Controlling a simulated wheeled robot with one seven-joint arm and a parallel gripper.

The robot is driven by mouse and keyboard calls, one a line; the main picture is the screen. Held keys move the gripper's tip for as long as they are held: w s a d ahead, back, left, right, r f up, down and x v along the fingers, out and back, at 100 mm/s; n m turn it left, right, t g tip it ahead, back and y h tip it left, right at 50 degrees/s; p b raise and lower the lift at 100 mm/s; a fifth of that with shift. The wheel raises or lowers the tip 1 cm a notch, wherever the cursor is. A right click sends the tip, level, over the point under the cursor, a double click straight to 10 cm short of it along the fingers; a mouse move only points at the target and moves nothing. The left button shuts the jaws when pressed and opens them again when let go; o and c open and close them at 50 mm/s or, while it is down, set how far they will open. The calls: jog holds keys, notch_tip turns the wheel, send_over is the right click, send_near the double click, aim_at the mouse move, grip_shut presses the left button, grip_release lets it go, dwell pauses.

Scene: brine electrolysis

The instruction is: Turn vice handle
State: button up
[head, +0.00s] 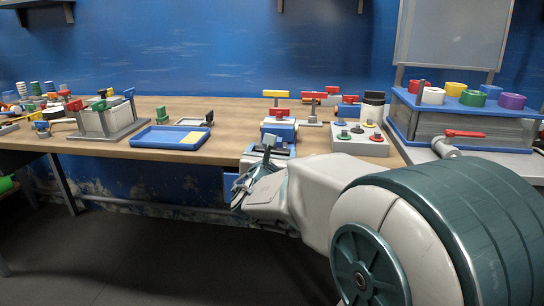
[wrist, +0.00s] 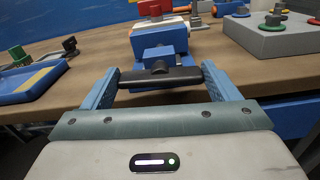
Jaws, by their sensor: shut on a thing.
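The blue vice (wrist: 160,45) stands at the front edge of the wooden bench, and it also shows in the head view (head: 279,131). Its dark handle bar (wrist: 160,77) lies roughly level across the vice's near side. My gripper (wrist: 160,83) is shut on the handle, with one blue finger at each end of the bar. In the head view my gripper (head: 262,166) reaches the bench front below the vice, and my arm hides part of it.
A blue tray (head: 170,137) lies on the bench to the left. A grey box with coloured knobs (head: 360,141) stands to the right of the vice. Red- and yellow-handled valves (head: 313,97) stand behind. Bare bench top (head: 225,140) shows left of the vice.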

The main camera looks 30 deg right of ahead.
jog(key=shift+s+d+f+m+b, duration=0.1)
jog(key=shift+m+b, duration=3.15)
jog(key=shift+m, duration=0.45)
jog(key=shift+d+f+m+b, duration=0.1)
jog(key=shift+m+b, duration=3.15)
jog(key=shift+m, duration=0.45)
jog(key=o, duration=0.9)
jog(key=shift+a, duration=0.1)
